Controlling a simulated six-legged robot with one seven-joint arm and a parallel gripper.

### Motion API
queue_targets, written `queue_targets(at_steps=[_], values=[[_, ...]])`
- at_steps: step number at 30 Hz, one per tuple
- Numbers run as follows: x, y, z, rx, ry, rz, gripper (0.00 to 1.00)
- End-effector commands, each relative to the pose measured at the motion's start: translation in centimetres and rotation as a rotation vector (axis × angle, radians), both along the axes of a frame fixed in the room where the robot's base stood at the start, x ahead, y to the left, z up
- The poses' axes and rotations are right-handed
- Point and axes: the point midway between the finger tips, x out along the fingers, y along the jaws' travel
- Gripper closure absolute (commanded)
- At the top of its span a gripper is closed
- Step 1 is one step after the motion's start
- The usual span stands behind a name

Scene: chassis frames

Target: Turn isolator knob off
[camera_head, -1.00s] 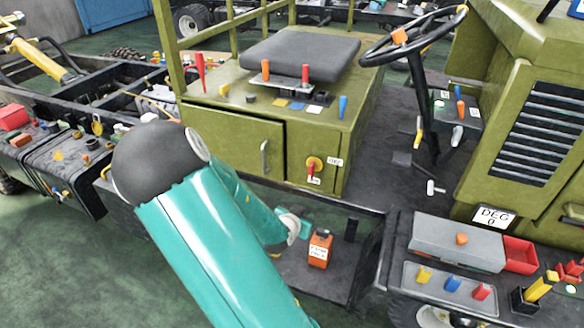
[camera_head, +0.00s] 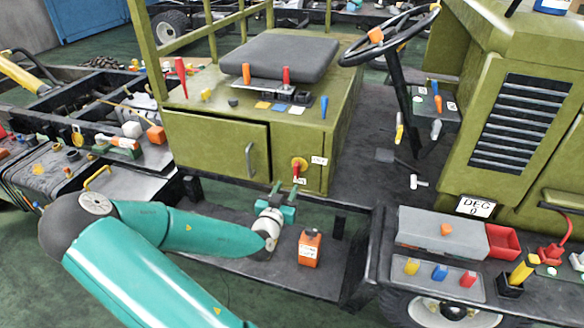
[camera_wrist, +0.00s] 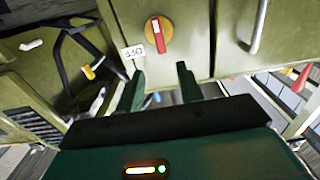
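The isolator knob (camera_head: 297,169) is a red handle on a round yellow plate, low on the olive cabinet front. Its handle stands roughly upright in the head view, the red part reaching down toward a lower white label (camera_head: 300,181). Another white label (camera_head: 319,160) is at its right. In the wrist view the knob (camera_wrist: 157,35) is just beyond my fingers, beside a label (camera_wrist: 133,53) reading OFF upside down. My gripper (camera_head: 282,190) is open and empty, below and slightly left of the knob; its fingers (camera_wrist: 162,80) are apart and not touching it.
A cabinet door with a grey handle (camera_head: 249,160) is left of the knob. An orange box (camera_head: 310,248) stands on the black tray below my gripper. A grey case (camera_head: 440,232) and red bin (camera_head: 502,241) are at the right. Steering wheel (camera_head: 391,36) and pedals are behind.

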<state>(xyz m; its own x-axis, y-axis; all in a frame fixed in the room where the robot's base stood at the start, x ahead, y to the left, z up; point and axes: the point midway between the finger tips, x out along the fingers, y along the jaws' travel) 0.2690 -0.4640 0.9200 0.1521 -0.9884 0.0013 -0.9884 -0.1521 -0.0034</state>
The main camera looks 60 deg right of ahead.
Motion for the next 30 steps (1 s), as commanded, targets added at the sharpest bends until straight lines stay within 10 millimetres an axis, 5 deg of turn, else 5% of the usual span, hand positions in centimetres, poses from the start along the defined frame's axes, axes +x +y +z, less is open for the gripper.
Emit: queue_targets(at_steps=[15,30], values=[[1.7,-9.6,-0.1,0.001,0.001,0.002,0.64],[2.3,-11.6,0.0,0.002,0.0,0.004,0.64]])
